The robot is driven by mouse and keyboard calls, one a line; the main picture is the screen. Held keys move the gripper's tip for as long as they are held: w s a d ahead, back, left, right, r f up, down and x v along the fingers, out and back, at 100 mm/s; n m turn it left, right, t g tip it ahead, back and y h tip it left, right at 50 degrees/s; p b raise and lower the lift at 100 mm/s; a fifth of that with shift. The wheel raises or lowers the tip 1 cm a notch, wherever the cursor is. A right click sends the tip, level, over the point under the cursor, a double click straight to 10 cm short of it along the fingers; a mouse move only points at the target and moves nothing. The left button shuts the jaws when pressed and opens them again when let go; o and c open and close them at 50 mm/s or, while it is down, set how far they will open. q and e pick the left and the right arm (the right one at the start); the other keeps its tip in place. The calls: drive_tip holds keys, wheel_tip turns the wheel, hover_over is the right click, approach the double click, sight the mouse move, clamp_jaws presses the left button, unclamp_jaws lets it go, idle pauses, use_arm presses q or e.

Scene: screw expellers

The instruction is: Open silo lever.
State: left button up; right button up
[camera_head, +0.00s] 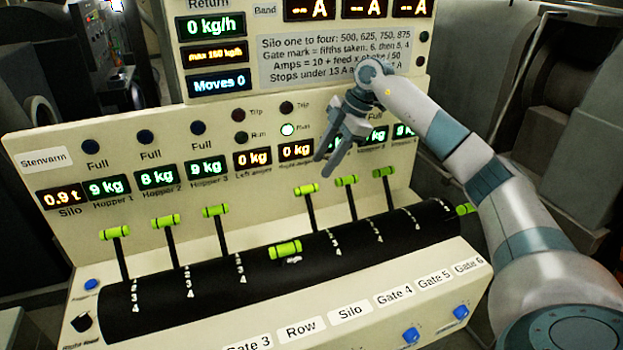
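A cream control panel (30,140) carries a row of black levers with green handles on a black curved drum. By label order, the silo lever (306,189) appears to be the one just right of the forward-tilted handle; it stands up and back. The "Silo" label (348,311) is on the front ledge. My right gripper (323,167) comes in from the right, pointing down and left. Its two fingers are apart with nothing between them, just above and right of the silo lever's handle; contact cannot be judged. My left gripper is out of view.
A forward-tilted lever (285,249) is left of the silo lever. Other upright levers stand close by at left (215,210) and right (346,181). Another green handle (465,209) shows near my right arm. Blue knobs (411,335) sit on the front ledge.

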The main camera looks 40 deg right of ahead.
sight(309, 186)
drive_tip(key=p+x, duration=0.2)
drive_tip(key=x, duration=0.6)
drive_tip(key=shift+f, duration=0.1)
clamp_jaws()
